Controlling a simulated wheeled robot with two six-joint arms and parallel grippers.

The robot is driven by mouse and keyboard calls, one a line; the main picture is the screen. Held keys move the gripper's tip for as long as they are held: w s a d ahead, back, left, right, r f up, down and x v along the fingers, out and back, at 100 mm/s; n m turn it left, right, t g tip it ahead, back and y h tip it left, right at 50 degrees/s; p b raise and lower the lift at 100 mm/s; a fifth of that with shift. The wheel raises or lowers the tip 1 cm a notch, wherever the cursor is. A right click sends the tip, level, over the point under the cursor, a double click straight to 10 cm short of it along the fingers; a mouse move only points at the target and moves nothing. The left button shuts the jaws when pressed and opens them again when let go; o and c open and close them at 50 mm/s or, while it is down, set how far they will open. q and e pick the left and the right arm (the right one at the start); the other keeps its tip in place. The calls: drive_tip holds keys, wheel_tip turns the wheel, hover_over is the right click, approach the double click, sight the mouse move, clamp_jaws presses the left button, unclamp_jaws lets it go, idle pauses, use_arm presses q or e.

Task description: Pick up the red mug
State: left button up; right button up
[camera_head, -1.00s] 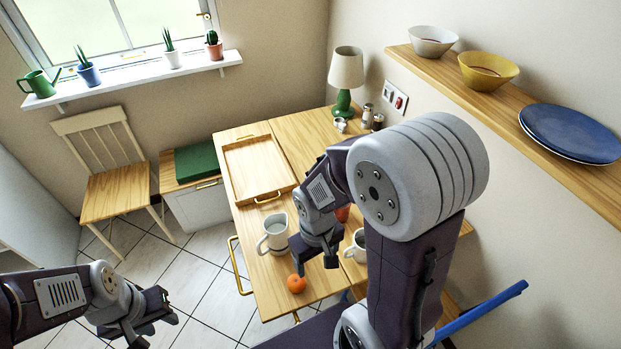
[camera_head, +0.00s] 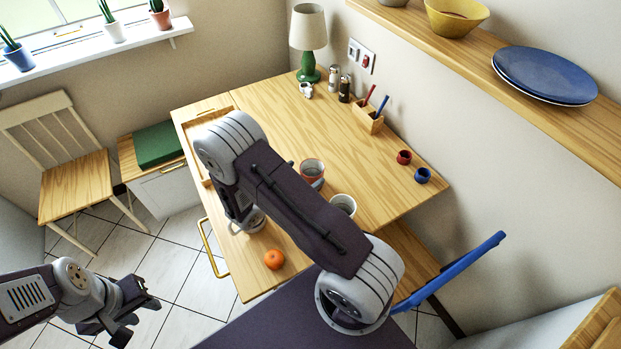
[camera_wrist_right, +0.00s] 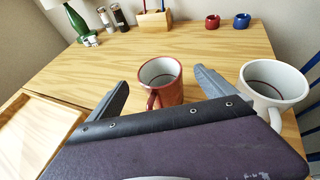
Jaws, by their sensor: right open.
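The red mug (camera_head: 314,174) stands upright on the wooden table, on the far side of my right arm in the head view. In the right wrist view the red mug (camera_wrist_right: 165,74) shows its pale inside, and its handle faces my gripper. My right gripper (camera_wrist_right: 161,78) is open, one finger on each side of the mug in the picture. I cannot tell whether the mug is between the fingers or just beyond them. In the head view my right arm hides this gripper. My left gripper (camera_head: 140,313) is open and empty over the floor.
A white mug (camera_head: 344,204) stands close beside the red one, near my right finger in the wrist view (camera_wrist_right: 277,84). An orange (camera_head: 274,259) lies near the table's front edge. A wooden tray (camera_wrist_right: 32,135) is at the left. The table's middle is clear.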

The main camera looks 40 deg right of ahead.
sight(318, 165)
drive_tip(key=x, duration=0.5)
drive_tip(key=shift+w+d+f, duration=0.1)
drive_tip(key=shift+f, duration=0.2)
drive_tip(key=shift+r, duration=0.1)
drive_tip(key=c, duration=1.7)
wheel_tip(318, 165, up, 10)
drive_tip(key=p, duration=0.1)
